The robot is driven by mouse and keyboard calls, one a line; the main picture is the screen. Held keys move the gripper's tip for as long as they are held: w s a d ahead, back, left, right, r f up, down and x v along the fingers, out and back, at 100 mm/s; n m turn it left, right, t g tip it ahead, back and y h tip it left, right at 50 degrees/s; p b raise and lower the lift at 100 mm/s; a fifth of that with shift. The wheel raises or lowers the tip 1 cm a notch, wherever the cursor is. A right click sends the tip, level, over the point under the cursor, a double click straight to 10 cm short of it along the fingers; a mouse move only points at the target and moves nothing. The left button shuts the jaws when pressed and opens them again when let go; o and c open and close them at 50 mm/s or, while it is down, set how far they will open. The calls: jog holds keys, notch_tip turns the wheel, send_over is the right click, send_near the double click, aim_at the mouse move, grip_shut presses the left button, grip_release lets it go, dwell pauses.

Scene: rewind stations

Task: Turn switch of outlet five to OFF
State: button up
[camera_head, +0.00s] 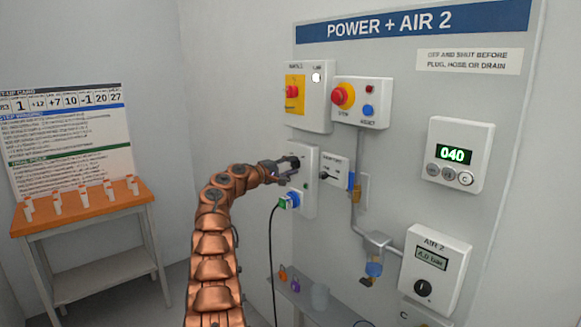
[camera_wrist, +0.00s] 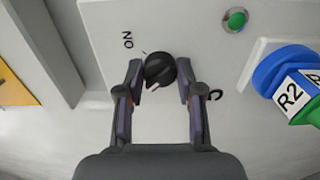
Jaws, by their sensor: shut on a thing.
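The outlet's switch is a black rotary knob (camera_wrist: 159,68) on a pale panel in the wrist view. My gripper (camera_wrist: 161,84) has one finger on each side of the knob and is shut on it. An "ON" label (camera_wrist: 128,40) is printed to the left of the knob. Another marking (camera_wrist: 215,95) at the right is mostly hidden by my right finger. In the head view my gripper (camera_head: 290,163) is at the upper part of the outlet box (camera_head: 308,190) and hides the knob. The outlet's number cannot be read.
A green button or lamp (camera_wrist: 236,19) and a blue-and-green plug (camera_wrist: 285,80) marked R2 sit right of the knob. In the head view, a box with a red stop button (camera_head: 343,95) is above, and a black cable (camera_head: 272,245) hangs below.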

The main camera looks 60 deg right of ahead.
dwell(0.3)
jog(key=o, duration=1.2)
jog(key=shift+c, duration=0.2)
jog(key=v, duration=1.2)
